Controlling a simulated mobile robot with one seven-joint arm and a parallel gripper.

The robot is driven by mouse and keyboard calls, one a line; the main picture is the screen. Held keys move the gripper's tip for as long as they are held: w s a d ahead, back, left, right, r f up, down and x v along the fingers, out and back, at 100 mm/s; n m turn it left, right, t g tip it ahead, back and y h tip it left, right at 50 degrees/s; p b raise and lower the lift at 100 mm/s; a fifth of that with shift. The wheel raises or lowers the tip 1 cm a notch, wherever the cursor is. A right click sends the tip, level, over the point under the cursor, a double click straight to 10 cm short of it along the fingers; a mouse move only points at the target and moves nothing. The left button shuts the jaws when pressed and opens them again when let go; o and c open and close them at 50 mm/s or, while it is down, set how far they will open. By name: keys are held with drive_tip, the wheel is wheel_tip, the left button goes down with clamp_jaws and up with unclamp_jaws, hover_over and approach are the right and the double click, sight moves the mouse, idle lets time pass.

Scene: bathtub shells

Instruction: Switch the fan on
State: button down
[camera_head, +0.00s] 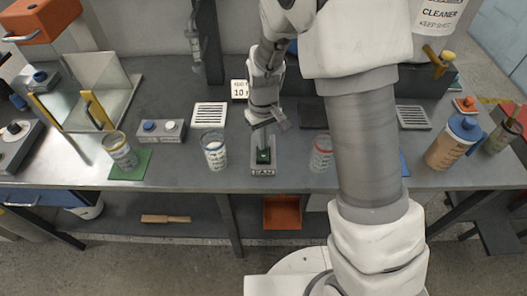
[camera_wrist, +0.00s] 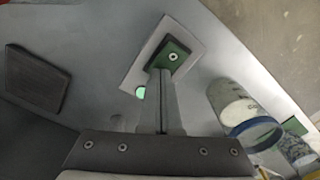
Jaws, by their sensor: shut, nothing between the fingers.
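The fan switch (camera_head: 263,157) is a green rocker or lever on a grey box labelled FAN, at the front middle of the bench in the head view. In the wrist view its green plate (camera_wrist: 176,53) with a round screw shows on the pale box, and a small bright green patch shows left of my fingers. My gripper (camera_head: 264,126) is shut and empty, pointing down just above and behind the switch. In the wrist view my closed fingers (camera_wrist: 161,82) reach to the switch plate and hide part of it. I cannot tell whether they touch it.
A cup with blue marking (camera_head: 214,149) stands left of the switch, and a red-rimmed cup (camera_head: 321,152) stands right. A white slotted plate (camera_head: 209,115) lies behind. A dark pad (camera_wrist: 35,80) shows in the wrist view.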

drive_tip(key=shift+r, duration=0.1)
wheel_tip(320, 180, up, 7)
drive_tip(key=p, duration=0.4)
drive_tip(key=shift+p, duration=0.4)
drive_tip(key=s+d+r+m+t, duration=0.1)
drive_tip(key=s+d+r, duration=0.2)
drive_tip(key=r, duration=0.5)
drive_tip(key=s+d+r+m+t, duration=0.1)
drive_tip(key=s+d+r+m, duration=0.2)
drive_tip(key=r, duration=0.4)
drive_tip(key=s+d+r+t, duration=0.1)
drive_tip(key=s+d+r, duration=0.2)
drive_tip(key=s, duration=0.3)
drive_tip(key=s+d+r+m+t, duration=0.1)
drive_tip(key=s+d+r+t, duration=0.1)
drive_tip(key=s, duration=0.4)
wheel_tip(320, 180, up, 3)
drive_tip(key=shift+s+d+f+m+t, duration=0.15)
drive_tip(key=shift+s+d+m+t, duration=0.2)
drive_tip(key=shift+d, duration=0.4)
drive_tip(key=shift+d, duration=0.15)
